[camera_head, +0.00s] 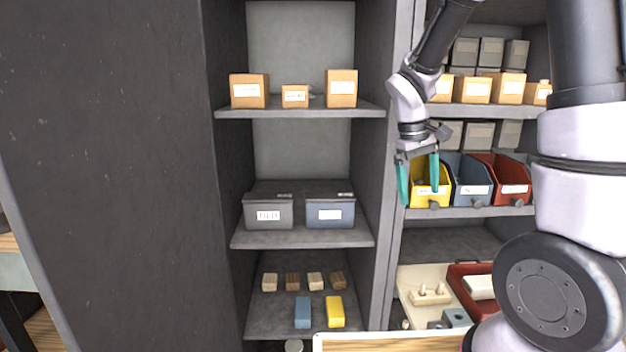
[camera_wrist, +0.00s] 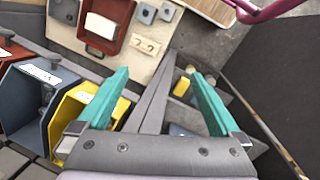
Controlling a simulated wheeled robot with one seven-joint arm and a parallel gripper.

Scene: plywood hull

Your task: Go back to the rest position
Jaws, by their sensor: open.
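My gripper (camera_head: 418,180) hangs in front of the right-hand shelf unit with its two teal fingers apart and nothing between them. In the head view the fingers overlap the yellow bin (camera_head: 430,198), and I cannot tell whether they touch it. In the wrist view my gripper (camera_wrist: 160,100) points down past the grey upright (camera_wrist: 155,105) between the two shelf units. The yellow bin (camera_wrist: 70,115) lies to the left there, partly behind the left finger.
A blue-grey bin (camera_head: 472,185) and a red bin (camera_head: 508,185) stand beside the yellow one. Two lidded boxes, grey (camera_head: 268,212) and blue-grey (camera_head: 330,212), sit on the left unit. A red tray (camera_head: 462,290) lies lower right. A dark panel (camera_head: 110,150) closes off the left.

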